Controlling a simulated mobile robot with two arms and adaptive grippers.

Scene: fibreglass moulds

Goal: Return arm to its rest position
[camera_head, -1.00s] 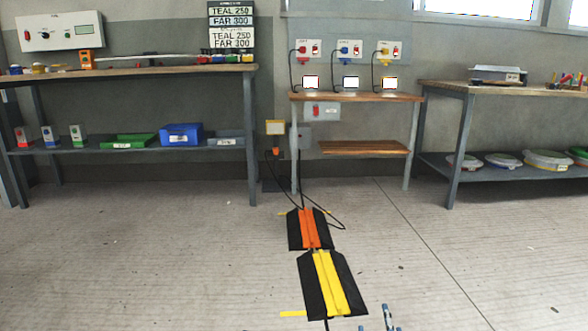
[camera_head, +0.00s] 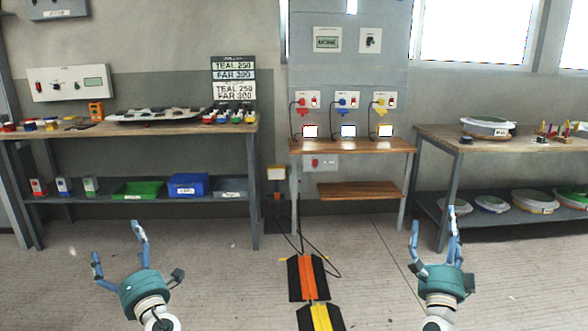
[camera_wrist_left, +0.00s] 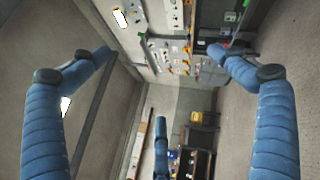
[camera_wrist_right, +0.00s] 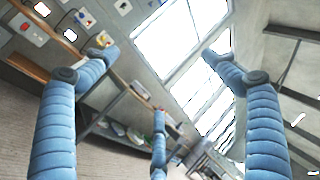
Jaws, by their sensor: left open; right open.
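My left gripper (camera_head: 120,245) is raised at the lower left of the head view, its blue fingers spread and empty. Its fingers also show wide apart in the left wrist view (camera_wrist_left: 165,75), with nothing between them. My right gripper (camera_head: 433,243) is raised at the lower right of the head view, also open and empty. In the right wrist view (camera_wrist_right: 155,70) its fingers are apart with nothing held. Both grippers are in front of the tables and touch nothing that I can see.
A left workbench (camera_head: 180,128) holds small parts, with bins on its lower shelf. A middle wooden table (camera_head: 350,147) carries three small screens. A right workbench (camera_head: 500,140) has round moulds on its shelf. An orange and yellow cable ramp (camera_head: 308,278) lies on the floor between my grippers.

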